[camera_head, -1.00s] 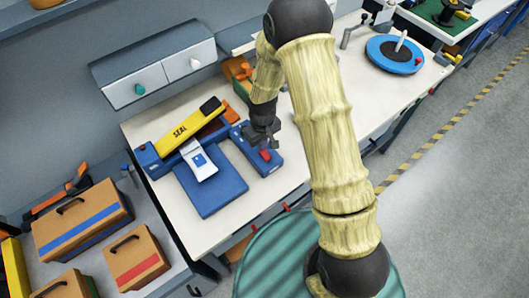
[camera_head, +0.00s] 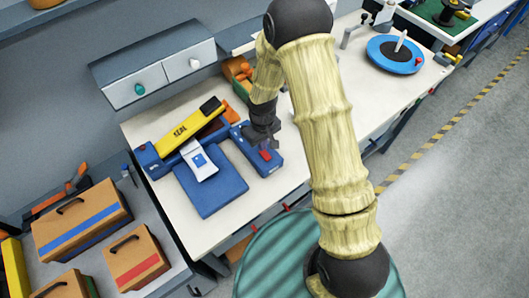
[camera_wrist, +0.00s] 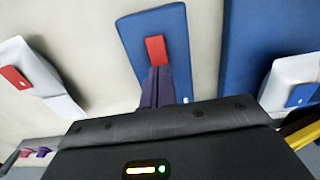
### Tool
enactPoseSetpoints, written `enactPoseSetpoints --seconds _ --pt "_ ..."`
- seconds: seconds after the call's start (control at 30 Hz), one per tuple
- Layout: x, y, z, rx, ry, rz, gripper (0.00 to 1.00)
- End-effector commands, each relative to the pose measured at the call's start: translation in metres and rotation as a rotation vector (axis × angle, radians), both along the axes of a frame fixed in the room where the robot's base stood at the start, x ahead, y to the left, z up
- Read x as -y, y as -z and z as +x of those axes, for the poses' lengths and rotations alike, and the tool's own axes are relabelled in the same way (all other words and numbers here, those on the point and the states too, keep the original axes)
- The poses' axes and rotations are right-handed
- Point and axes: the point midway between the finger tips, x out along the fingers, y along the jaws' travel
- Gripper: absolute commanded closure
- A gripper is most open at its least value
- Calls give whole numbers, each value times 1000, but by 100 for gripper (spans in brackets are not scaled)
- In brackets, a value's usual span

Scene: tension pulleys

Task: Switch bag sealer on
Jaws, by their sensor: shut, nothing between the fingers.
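The bag sealer (camera_head: 212,192) is a blue machine with a yellow arm marked SEAL (camera_head: 182,128), lying on the white workbench. At its right end is a blue switch box with a red switch (camera_head: 266,155). In the wrist view the red switch (camera_wrist: 156,50) stands on the blue box (camera_wrist: 178,32). My gripper (camera_head: 264,143) is over this box, beside the red switch. In the wrist view my gripper (camera_wrist: 157,72) has its fingers together and empty, with the tips right at the near end of the switch. I cannot tell whether they touch it.
A white pouch with a blue label (camera_head: 200,160) lies on the sealer. A box of orange items (camera_head: 238,72) stands behind. A blue round turntable (camera_head: 394,54) is at the far right of the bench. Boxes (camera_head: 82,222) stand on a side table at left.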

Motion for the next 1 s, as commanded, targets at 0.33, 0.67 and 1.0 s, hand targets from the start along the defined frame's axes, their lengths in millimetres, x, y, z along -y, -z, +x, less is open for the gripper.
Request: enactPoseSetpoints --seconds 0.33,0.67,1.0 --pt "0 0 0 0 0 0 100" --pt "0 5 0 0 0 0 100" --pt "0 9 0 0 0 0 100"
